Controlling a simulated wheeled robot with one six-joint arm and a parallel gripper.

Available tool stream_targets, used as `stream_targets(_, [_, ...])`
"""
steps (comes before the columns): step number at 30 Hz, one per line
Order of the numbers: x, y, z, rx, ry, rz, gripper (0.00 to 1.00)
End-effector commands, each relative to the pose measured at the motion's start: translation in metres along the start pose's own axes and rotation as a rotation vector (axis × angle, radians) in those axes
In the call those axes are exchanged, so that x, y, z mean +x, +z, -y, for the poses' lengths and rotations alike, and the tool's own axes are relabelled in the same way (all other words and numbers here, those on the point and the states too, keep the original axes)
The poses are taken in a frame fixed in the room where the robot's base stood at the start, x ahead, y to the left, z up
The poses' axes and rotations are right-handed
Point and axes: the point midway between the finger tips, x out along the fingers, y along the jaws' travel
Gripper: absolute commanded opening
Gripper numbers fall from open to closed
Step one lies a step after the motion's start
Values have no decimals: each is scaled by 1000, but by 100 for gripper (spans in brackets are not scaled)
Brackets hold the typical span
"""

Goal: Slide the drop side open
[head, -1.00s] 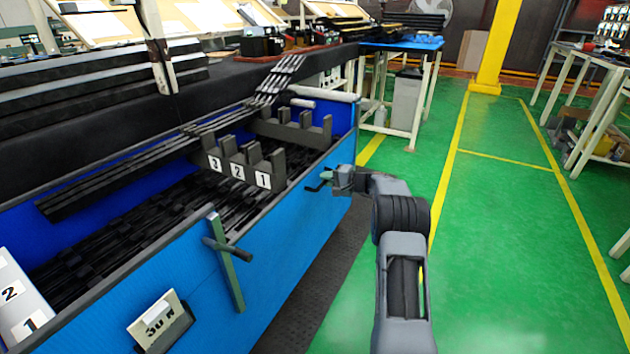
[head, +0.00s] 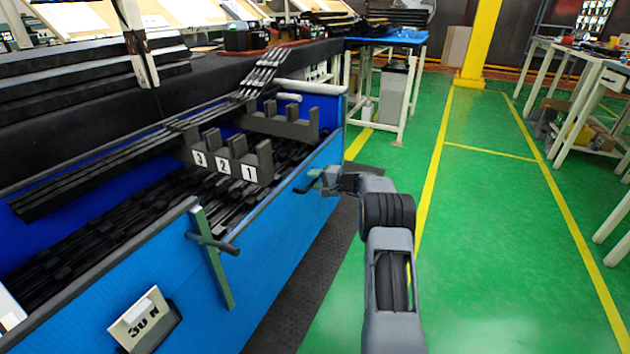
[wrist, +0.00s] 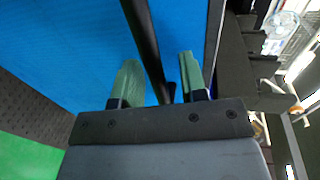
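The drop side is the long blue front panel (head: 262,243) of the bin, standing upright in the head view; it also fills much of the wrist view (wrist: 70,45). A dark handle (head: 307,186) sticks out near its right end. A second dark handle (head: 215,243) sits on a grey-green upright bar (head: 212,262) further left. My gripper (head: 322,178) is at the right handle. In the wrist view, its two green fingers (wrist: 158,85) stand apart, with a dark bar (wrist: 143,40) running between them. I see no firm grip, and the exact contact is hidden.
Dark strips (head: 100,210) fill the bin behind the panel, with a numbered slotted rack (head: 228,172) above them. A sign holder (head: 146,320) sticks out of the panel front. The green floor (head: 480,260) to the right is clear. A blue-topped table (head: 405,38) stands behind.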

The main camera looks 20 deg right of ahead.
Motion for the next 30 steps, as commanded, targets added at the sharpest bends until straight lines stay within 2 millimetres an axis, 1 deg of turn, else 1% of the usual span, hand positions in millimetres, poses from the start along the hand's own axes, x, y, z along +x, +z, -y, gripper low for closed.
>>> stream_targets(2, [0,0,0,0,0,1,39])
stream_targets(5, [-6,0,1,1,1,0,39])
stream_targets(8, [-20,0,2,1,1,-1,39])
stream_targets(15, [-69,0,4,1,0,-2,39])
stream_targets(21, [-106,0,2,1,0,-2,39])
stream_targets(27, [-129,0,1,1,0,-1,39])
stream_targets(30, [-134,0,1,0,-1,0,39])
